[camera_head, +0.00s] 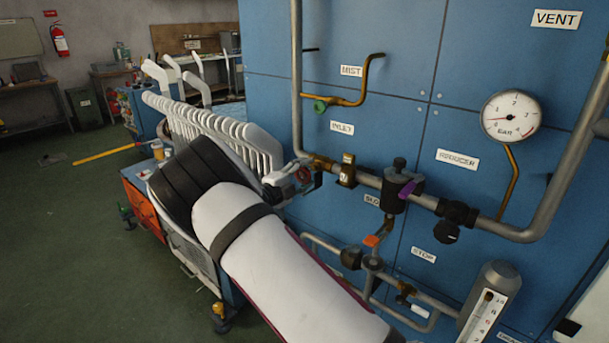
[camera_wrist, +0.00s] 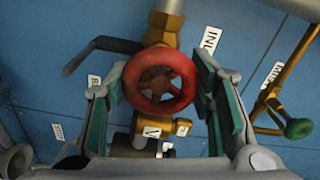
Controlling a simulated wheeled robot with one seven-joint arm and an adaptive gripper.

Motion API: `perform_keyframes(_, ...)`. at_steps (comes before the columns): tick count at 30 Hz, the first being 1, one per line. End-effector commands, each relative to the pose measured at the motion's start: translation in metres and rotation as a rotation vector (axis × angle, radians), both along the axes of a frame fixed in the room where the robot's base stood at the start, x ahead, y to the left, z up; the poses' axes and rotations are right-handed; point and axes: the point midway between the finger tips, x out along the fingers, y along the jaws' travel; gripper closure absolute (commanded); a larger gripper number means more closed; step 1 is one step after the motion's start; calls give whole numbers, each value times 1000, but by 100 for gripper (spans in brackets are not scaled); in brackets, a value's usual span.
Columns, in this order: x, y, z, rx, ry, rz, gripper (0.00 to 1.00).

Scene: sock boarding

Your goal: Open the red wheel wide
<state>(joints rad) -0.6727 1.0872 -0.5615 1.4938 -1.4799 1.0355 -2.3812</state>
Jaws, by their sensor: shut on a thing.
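The red wheel (camera_wrist: 160,104) is a small round handwheel on a brass valve, in the middle of the wrist view. In the head view it is a small dark red shape (camera_head: 304,174) at the left end of the pipework, partly hidden by my gripper. My gripper (camera_wrist: 159,82) has one green-padded finger on each side of the wheel and is shut on its rim. In the head view my gripper (camera_head: 290,178) reaches the valve from the left. The exact contact of the pads is hard to see.
The INLET label (camera_head: 342,128) is on the blue panel above the valve. A brass pipe with a green knob (camera_head: 320,106) is close by. A brass fitting (camera_head: 347,170) and a black valve with a purple lever (camera_head: 407,189) are to the right. White sock boards (camera_head: 215,125) stand behind my arm.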

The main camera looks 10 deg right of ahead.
Motion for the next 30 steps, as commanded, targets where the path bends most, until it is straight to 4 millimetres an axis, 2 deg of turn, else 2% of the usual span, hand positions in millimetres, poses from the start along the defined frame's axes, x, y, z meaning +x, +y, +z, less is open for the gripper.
perform_keyframes(16, -1, 1, -3, -14, 27, -1, 79)
perform_keyframes(17, -1, 0, -3, -14, 27, -1, 46)
perform_keyframes(19, -1, 0, -3, -14, 27, -1, 30)
perform_keyframes(30, -1, 2, -1, -15, 22, 0, 30)
